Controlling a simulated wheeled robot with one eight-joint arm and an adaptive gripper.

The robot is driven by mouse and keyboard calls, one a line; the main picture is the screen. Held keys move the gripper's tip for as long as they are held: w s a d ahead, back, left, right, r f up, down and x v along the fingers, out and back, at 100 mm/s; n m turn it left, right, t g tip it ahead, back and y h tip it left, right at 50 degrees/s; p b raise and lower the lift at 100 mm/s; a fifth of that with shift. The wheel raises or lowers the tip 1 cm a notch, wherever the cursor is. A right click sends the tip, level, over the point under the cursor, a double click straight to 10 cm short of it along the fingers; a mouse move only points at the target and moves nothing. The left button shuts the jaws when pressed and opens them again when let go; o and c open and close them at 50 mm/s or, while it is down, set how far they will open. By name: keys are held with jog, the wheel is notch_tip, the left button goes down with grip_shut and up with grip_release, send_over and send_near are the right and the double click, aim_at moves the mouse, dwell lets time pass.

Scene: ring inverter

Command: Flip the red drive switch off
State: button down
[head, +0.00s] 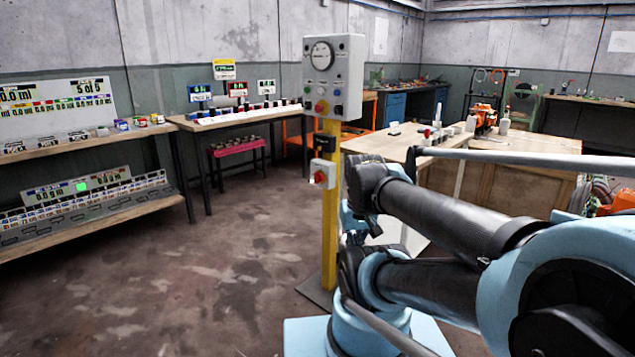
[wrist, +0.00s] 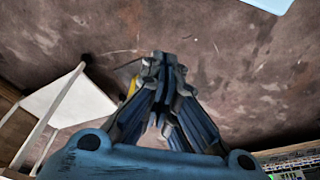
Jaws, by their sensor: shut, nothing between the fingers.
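A yellow post (head: 330,215) stands left of my arm in the head view. A grey control box (head: 345,68) sits at its top, with a dial, several knobs and a red knob (head: 321,107). Lower on the post is a small white box with a red switch (head: 320,177). Which of the two red controls is the drive switch, and its position, I cannot tell. My gripper (wrist: 164,62) points over the floor in the wrist view, its fingers together and empty. In the head view my arm mostly hides it. No red control shows in the wrist view.
A wooden workbench (head: 400,143) with small items stands behind the post. Shelves and a long table (head: 240,115) line the left wall. A small red bench (head: 237,147) stands under that table. The brown floor (head: 200,270) left of the post is clear.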

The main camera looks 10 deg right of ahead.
jog(key=w+r+m+t+y, duration=0.1)
jog(key=w+r+m, duration=0.2)
jog(key=w+m, duration=0.35)
jog(key=w+a+r+m+y, duration=0.1)
jog(key=w+r+m, duration=0.2)
jog(key=w, duration=0.6)
jog(key=w+r+m+t+y, duration=0.1)
jog(key=w+r+m, duration=0.2)
jog(key=w+m, duration=0.3)
jog(key=w+d+f+m+t+y, duration=0.1)
jog(key=w+m, duration=0.3)
jog(key=w, duration=0.4)
jog(key=w+d+m+y, duration=0.1)
jog(key=w+d+m, duration=0.3)
jog(key=w, duration=0.4)
jog(key=w+d+f+m+t, duration=0.1)
jog(key=w+d+m, duration=0.2)
jog(key=w, duration=0.5)
jog(key=shift+f+m+t+y, duration=0.3)
jog(key=shift+m+y, duration=0.1)
jog(key=shift+m, duration=0.45)
jog(key=shift+w+a, duration=0.1)
send_near(317, 182)
notch_tip(317, 182, down, 3)
jog(key=d, duration=0.1)
jog(key=shift+w+a+f, duration=0.25)
jog(key=shift+w+a, duration=0.5)
jog(key=shift+a, duration=0.25)
jog(key=shift+w+a, duration=0.4)
jog(key=shift+w, duration=0.15)
